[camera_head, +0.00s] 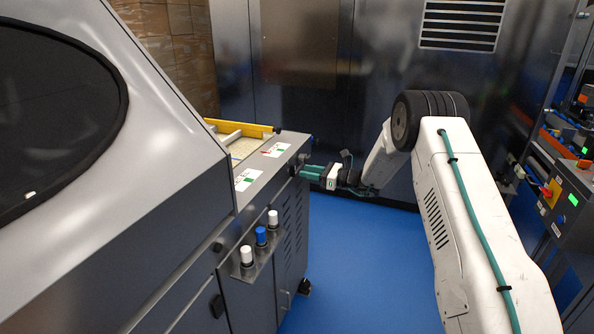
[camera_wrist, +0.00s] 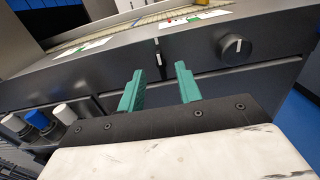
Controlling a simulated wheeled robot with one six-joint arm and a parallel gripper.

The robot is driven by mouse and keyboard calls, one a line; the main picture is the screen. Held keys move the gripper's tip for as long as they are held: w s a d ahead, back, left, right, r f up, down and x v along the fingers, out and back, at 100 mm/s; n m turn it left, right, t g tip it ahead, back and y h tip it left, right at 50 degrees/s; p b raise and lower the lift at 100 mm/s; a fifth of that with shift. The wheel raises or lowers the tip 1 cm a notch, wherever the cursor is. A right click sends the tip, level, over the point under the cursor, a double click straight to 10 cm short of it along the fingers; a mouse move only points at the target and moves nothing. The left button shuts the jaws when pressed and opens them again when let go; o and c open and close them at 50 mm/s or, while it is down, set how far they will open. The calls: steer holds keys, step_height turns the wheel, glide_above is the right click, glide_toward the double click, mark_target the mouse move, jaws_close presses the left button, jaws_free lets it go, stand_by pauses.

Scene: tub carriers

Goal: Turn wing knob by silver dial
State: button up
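The silver dial (camera_wrist: 235,47), a round dark knob with a silver face and pointer mark, sits on the dark front panel in the wrist view. To its left is a narrow upright wing knob (camera_wrist: 157,55) with a white line. My gripper (camera_wrist: 159,70) is open, its two green fingers apart and pointing at the panel. The wing knob appears between and beyond the fingertips; I cannot tell whether they touch it. In the head view my gripper (camera_head: 310,172) is at the machine's end, and the knob is too small to make out.
A bracket with white and blue capped bottles (camera_head: 260,237) projects from the machine's side, left of my gripper. A yellow-edged conveyor (camera_head: 240,128) lies on top. The blue floor (camera_head: 360,260) is clear. A control box with a green light (camera_head: 570,205) stands at the right.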

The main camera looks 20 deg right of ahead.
mark_target(287, 170)
steer(key=x, duration=0.5)
steer(key=shift+c, duration=0.2)
jaws_close()
steer(key=shift+s+n, duration=0.1)
steer(key=shift+n, duration=0.6)
steer(key=shift+s+a+f+n, duration=0.1)
steer(key=shift+n, duration=1.05)
steer(key=shift+s+a+n, duration=0.1)
steer(key=shift+n, duration=1.05)
steer(key=shift+s+f+n, duration=0.1)
steer(key=shift+n, duration=1)
